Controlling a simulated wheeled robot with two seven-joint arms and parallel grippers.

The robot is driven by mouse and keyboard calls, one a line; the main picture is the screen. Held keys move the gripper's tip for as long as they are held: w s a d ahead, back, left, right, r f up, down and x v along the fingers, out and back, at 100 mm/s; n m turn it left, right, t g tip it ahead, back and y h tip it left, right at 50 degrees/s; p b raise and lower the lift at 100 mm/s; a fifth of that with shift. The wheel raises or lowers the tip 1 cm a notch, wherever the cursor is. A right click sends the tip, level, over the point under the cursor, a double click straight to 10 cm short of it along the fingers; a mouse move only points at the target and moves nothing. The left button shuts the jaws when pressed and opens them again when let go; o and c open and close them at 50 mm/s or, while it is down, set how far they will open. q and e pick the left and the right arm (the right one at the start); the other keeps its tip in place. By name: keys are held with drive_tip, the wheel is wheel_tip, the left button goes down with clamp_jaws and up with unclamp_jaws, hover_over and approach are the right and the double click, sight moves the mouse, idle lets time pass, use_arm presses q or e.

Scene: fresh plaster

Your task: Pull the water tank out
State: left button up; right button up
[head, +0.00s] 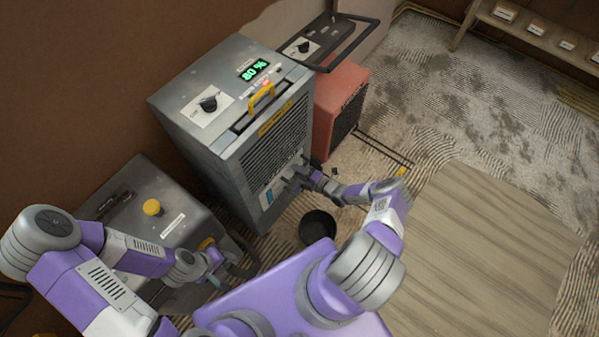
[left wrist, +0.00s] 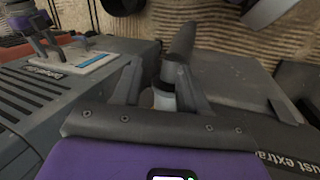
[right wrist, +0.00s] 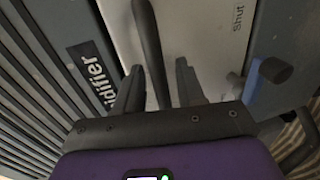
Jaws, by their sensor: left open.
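The grey dehumidifier (head: 185,125) stands against the wall, with a lit 80 % display on top. Low on its front is a pale tank panel (head: 272,190); in the right wrist view the panel (right wrist: 205,30) reads "Shut". A dark bar handle (right wrist: 148,35) crosses it. A blue-based latch knob (right wrist: 268,75) sits right of the panel. My right gripper (head: 290,181) is at the tank front, its fingers apart on either side of the handle; whether they press it is unclear. My left gripper (head: 218,260) is open beside the dust extractor, with a dark hose-like part (left wrist: 181,45) beyond its fingers.
The dust extractor (head: 140,205) stands left of the dehumidifier. A red heater (head: 338,95) with a black frame is behind it on the right. A black bucket (head: 317,227) stands near my right arm. A board (head: 480,250) lies on the floor at right. A shelf (head: 535,30) is far right.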

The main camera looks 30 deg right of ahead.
clamp_jaws()
drive_tip(key=shift+s+d, duration=0.1)
idle(0.3)
